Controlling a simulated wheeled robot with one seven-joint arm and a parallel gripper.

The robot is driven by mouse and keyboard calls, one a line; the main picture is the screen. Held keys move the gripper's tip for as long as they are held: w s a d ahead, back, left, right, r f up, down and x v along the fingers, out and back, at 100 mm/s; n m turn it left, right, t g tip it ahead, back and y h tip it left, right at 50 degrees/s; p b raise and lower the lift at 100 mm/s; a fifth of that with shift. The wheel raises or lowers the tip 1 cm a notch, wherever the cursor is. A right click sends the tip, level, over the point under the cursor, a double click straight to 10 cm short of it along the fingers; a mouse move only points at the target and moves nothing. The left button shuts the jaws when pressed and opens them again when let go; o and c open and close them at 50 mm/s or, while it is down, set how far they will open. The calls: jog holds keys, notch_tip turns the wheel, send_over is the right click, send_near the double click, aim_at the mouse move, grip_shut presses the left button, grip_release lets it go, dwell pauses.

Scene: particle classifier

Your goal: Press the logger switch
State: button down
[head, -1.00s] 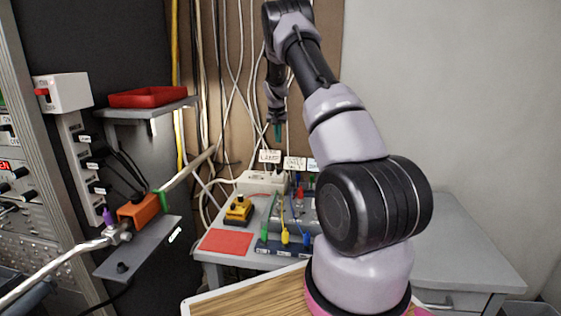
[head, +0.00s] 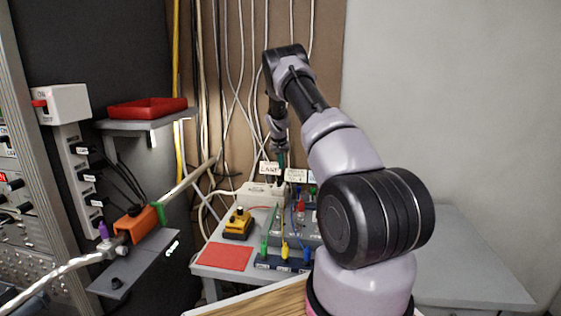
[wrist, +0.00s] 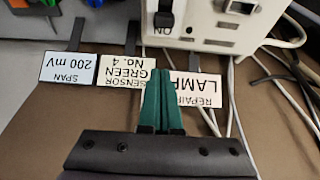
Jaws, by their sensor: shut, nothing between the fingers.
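My gripper (head: 280,158) has green fingers, pressed together and empty. In the head view it hangs over the back of the bench, close to the LAMP card (head: 270,168). The wrist view shows the closed fingertips (wrist: 162,75) in front of the REPAIR LAMP card (wrist: 195,88) and pointing toward a white box (wrist: 215,20). A black rocker switch (wrist: 165,14) marked ON is on that box, just beyond the tips and apart from them in the picture. The white box also shows at the back of the bench (head: 258,192). No label naming the logger is readable.
A white box with a red switch (head: 40,104) is on the left rack. A red tray (head: 148,107) sits on a shelf. A yellow device (head: 238,225), a red mat (head: 224,257) and coloured plugs crowd the bench. Cables hang behind my gripper.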

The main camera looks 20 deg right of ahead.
aim_at(280, 182)
jog(key=x, duration=0.4)
jog(key=shift+f, duration=0.4)
jog(key=shift+s+a, duration=0.15)
jog(key=shift+a, duration=0.05)
jog(key=shift+s+a, duration=0.4)
jog(key=shift+s, duration=0.3)
jog(key=shift+s+a, duration=0.45)
jog(key=shift+s, duration=0.3)
